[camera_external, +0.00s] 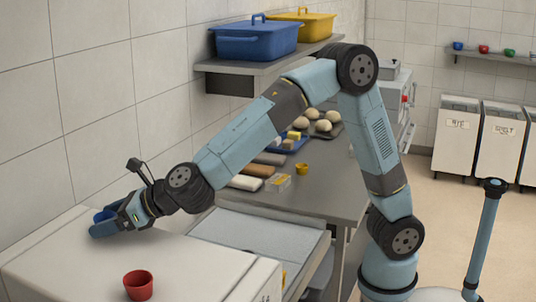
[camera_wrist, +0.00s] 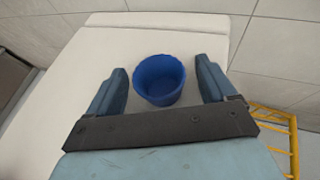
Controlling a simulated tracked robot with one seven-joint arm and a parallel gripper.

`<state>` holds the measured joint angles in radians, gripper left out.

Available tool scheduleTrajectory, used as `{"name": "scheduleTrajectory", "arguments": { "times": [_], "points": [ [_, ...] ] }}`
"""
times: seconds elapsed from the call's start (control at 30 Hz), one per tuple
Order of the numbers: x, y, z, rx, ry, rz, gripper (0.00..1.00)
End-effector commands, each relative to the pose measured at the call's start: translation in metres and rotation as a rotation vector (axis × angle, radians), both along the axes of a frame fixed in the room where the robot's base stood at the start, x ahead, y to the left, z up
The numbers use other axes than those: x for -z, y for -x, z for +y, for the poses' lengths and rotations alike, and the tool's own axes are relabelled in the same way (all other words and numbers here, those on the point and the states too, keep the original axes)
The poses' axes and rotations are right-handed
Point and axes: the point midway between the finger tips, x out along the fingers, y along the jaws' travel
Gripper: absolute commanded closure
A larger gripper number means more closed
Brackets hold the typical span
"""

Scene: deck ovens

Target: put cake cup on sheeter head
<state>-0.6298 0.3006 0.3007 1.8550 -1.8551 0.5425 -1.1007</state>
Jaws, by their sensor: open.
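A blue cup (camera_wrist: 160,80) stands upright on the white top of the boxy machine that appears to be the sheeter head (camera_external: 60,262). My gripper (camera_external: 102,224) is open and low over this top, with one finger on each side of the blue cup. In the wrist view, gaps show between the cup and both fingers. In the external view the blue cup (camera_external: 104,214) is mostly hidden by my gripper. A red cup (camera_external: 139,286) stands upright on the same top, nearer the front edge. The frames do not tell which cup is the cake cup.
A tiled wall runs along the left. A grey bench (camera_external: 325,185) behind holds a yellow cup (camera_external: 302,169), loaves and dough balls. A shelf (camera_external: 262,66) above carries a blue tub (camera_external: 255,40) and a yellow tub (camera_external: 305,26). The white top between the cups is clear.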

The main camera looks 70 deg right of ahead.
Motion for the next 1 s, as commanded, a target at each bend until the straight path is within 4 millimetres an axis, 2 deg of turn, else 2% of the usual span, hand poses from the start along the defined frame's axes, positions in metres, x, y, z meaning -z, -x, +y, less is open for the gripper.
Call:
{"name": "scheduleTrajectory", "arguments": {
  "times": [0.6,0.8,1.0],
  "points": [
    [-0.038,0.084,-0.034,-0.001,-0.001,-0.001,0.16],
    [-0.043,0.095,-0.039,0.000,0.000,0.000,0.16],
    [-0.044,0.097,-0.040,0.000,0.000,0.000,0.16]
  ]
}}
